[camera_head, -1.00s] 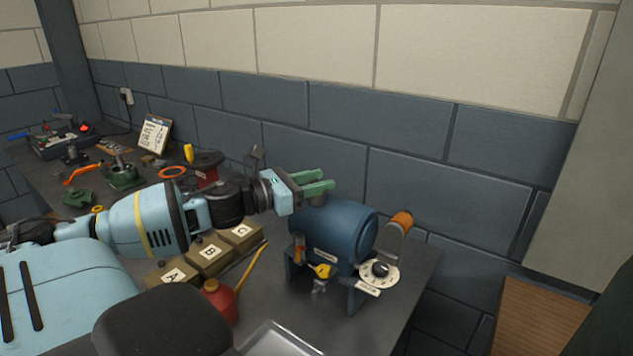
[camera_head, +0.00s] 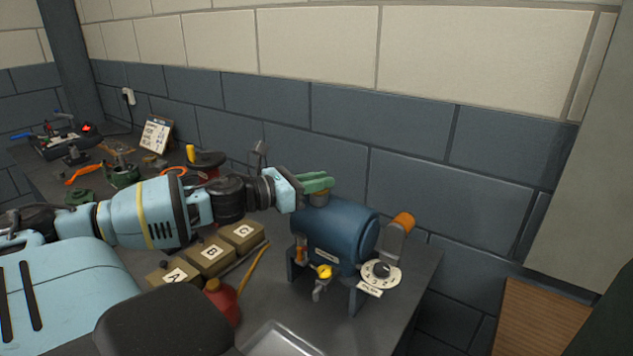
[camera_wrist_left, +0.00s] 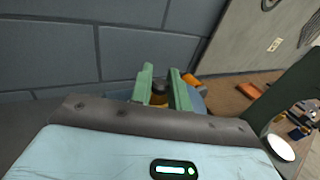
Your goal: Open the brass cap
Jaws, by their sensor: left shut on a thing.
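The blue drum-shaped casing (camera_head: 336,234) lies on its side on a stand at the right end of the bench. The brass cap (camera_head: 321,199) is on its top, at the end of my left arm. My left gripper (camera_head: 318,182) has its green fingers shut on the cap. In the left wrist view the cap (camera_wrist_left: 159,90) shows between the two fingertips (camera_wrist_left: 160,84), with a dark top. The fingers hide part of it, and I cannot tell whether it has turned or lifted. My right gripper is not in view.
A red oil can (camera_head: 221,296), boxes marked A, B and C (camera_head: 211,252) and a metal tray (camera_head: 279,341) are nearby.

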